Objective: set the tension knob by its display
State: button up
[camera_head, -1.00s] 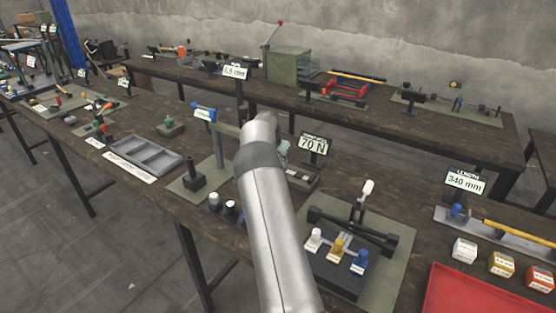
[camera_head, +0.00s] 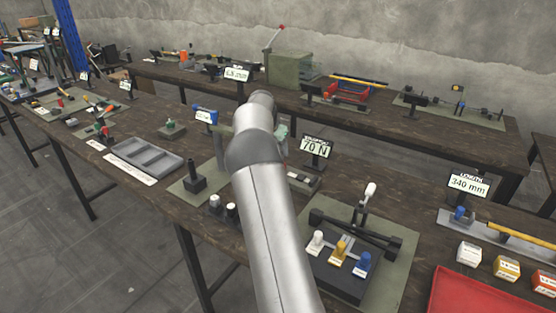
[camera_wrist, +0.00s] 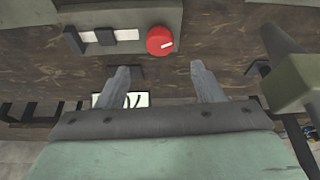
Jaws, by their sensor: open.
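The tension display (camera_head: 314,147) reads 70 N in the head view and stands behind my arm. In the wrist view a red round knob (camera_wrist: 160,41) with a white mark sits on a grey-green plate. My gripper (camera_wrist: 163,76) is open and empty. Its two fingers point toward the knob from below in the picture, one to each side of it, and look apart from it. A lit panel (camera_wrist: 121,100) shows partly behind the left finger.
A white strip with a dark slider (camera_wrist: 105,36) lies left of the knob in the wrist view. A dark post with a green-grey block (camera_wrist: 302,82) stands close at the right. In the head view, a press fixture (camera_head: 355,235) and a length display (camera_head: 468,185) stand to the right.

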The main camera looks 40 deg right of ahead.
jog(key=v, duration=0.8)
jog(key=shift+a+r+b, duration=0.2)
jog(key=shift+r+b, duration=0.05)
jog(key=shift+b, duration=0.05)
jog(key=s+a+f+n+y, duration=0.2)
jog(key=s+a+n, duration=0.3)
jog(key=s+a, duration=0.95)
jog(key=s+a+f+n+y, duration=0.15)
jog(key=s+a+n, duration=0.35)
jog(key=s+a, duration=0.95)
jog(key=s+a+f+n, duration=0.1)
jog(key=s+a+f, duration=0.1)
jog(key=s, duration=0.3)
jog(key=s+a+f+n+g, duration=0.1)
jog(key=s+a+f+n, duration=0.1)
jog(key=s+a, duration=0.2)
jog(key=shift+s+a+f, duration=0.25)
jog(key=shift+s+f, duration=0.1)
jog(key=shift+s, duration=0.15)
jog(key=shift+y, duration=0.35)
dwell(0.8)
